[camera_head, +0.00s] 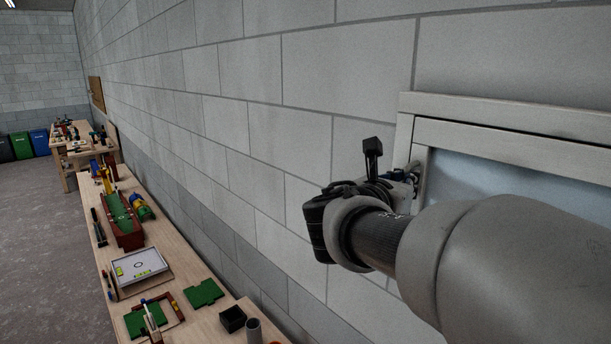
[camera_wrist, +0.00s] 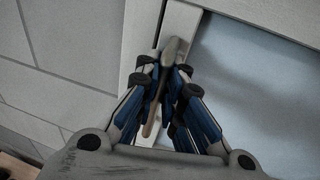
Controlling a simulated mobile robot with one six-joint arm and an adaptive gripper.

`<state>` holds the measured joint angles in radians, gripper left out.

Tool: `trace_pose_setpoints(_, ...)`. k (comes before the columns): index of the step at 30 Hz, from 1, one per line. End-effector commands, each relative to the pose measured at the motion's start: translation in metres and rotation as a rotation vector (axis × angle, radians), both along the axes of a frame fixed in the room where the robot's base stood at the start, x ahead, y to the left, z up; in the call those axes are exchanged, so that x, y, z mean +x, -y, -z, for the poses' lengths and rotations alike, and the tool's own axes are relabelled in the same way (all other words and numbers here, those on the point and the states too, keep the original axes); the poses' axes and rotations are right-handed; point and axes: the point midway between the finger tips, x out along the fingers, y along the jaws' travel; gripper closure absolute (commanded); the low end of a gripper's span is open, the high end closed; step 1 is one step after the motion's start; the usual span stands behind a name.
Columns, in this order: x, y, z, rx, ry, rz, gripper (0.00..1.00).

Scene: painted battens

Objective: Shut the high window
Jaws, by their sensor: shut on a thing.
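The window has a pale frame (camera_head: 500,108) set in the block wall and a bluish-grey pane (camera_head: 470,180), at the right of the head view. A dark line runs between the outer frame and the inner sash along the top. In the wrist view the pane (camera_wrist: 250,80) lies to the right of the pale sash. My gripper (camera_wrist: 166,85) is shut on a grey-brown window handle (camera_wrist: 171,52) at the sash's side. In the head view my gripper (camera_head: 405,178) is at the window's left edge, and my arm hides the handle and much of the window.
A long workbench (camera_head: 190,322) runs along the wall below left. It carries a white tray (camera_head: 140,266), green plates (camera_head: 203,293), a black box (camera_head: 232,318) and a grey cylinder (camera_head: 254,330). Bins (camera_head: 40,142) stand far back. The floor (camera_head: 40,240) at left is clear.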

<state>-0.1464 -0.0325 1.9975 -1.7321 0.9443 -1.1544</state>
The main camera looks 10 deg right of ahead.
Motion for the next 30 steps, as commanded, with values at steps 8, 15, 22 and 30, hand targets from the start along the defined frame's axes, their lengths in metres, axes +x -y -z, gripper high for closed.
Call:
trace_pose_setpoints(8,0.0,0.0,-0.002,-0.002,0.004,0.001,0.78)
trace_pose_setpoints(15,0.0,0.001,-0.001,-0.002,0.003,0.002,0.7)
trace_pose_setpoints(22,-0.002,-0.002,-0.001,-0.001,0.003,0.001,0.7)
trace_pose_setpoints(30,-0.031,-0.033,-0.006,0.0,0.005,-0.006,0.7)
